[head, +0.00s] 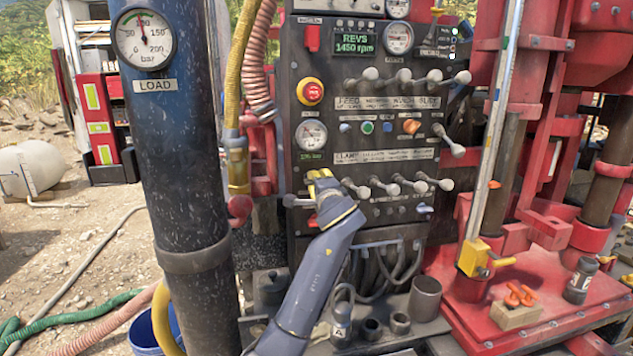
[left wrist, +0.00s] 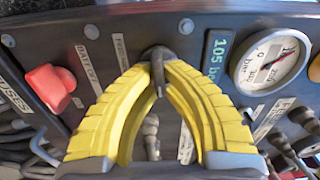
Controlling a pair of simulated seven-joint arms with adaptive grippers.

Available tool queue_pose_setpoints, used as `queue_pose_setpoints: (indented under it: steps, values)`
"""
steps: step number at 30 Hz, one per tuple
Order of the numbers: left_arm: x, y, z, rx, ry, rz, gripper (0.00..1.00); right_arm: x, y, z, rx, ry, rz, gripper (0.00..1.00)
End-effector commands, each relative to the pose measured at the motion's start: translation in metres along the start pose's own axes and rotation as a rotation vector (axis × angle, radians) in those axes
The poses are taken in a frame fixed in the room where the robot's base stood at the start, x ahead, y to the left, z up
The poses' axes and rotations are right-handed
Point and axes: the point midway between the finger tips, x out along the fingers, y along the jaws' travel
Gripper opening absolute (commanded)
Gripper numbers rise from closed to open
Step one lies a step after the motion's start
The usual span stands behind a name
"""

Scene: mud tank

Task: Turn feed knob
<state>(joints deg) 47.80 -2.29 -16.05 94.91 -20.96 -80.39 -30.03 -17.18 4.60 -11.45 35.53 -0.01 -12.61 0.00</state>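My left gripper (head: 322,183), with yellow fingers, is at the lower left of the dark control panel (head: 350,110), just below the round gauge and its green readout. In the left wrist view the gripper (left wrist: 159,72) has its tips drawn together on both sides of a small dark knob (left wrist: 158,55) with a bar-like grip. The fingers hide this knob in the head view. The small label beside it is too blurred to read surely. An orange knob (head: 411,126) sits apart at the panel's upper right. My right gripper is not in view.
A red knob (left wrist: 50,88) and a gauge (left wrist: 272,62) flank the fingers in the wrist view. Several pale ball-ended levers (head: 398,184) stick out to the right of the gripper. A blue-black column (head: 180,150) and hoses (head: 257,60) stand left of the panel.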

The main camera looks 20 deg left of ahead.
Motion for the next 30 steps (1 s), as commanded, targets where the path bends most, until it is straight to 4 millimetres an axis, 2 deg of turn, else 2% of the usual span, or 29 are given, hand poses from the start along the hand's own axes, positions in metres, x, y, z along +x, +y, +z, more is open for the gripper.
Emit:
queue_pose_setpoints:
  steps: [7, 22, 23, 24, 28, 30]
  values:
    - [0.0001, 0.0002, -0.0002, 0.060, 0.001, -0.001, 0.00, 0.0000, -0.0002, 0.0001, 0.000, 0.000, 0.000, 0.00]
    - [0.0000, 0.0004, -0.0003, 0.072, 0.001, -0.001, 0.00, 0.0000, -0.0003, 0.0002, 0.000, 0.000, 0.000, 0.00]
    - [0.0000, 0.0004, -0.0003, 0.072, 0.001, -0.001, 0.12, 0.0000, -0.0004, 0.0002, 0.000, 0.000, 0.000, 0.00]
    - [0.0000, 0.0004, -0.0003, 0.072, 0.001, -0.001, 0.16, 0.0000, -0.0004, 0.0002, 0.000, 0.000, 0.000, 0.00]
    - [0.0000, 0.0005, -0.0002, 0.072, 0.001, 0.000, 0.31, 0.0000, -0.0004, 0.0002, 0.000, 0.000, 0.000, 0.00]
    - [0.0000, 0.0006, -0.0002, 0.072, 0.001, 0.000, 0.32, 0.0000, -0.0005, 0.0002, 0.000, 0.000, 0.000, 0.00]
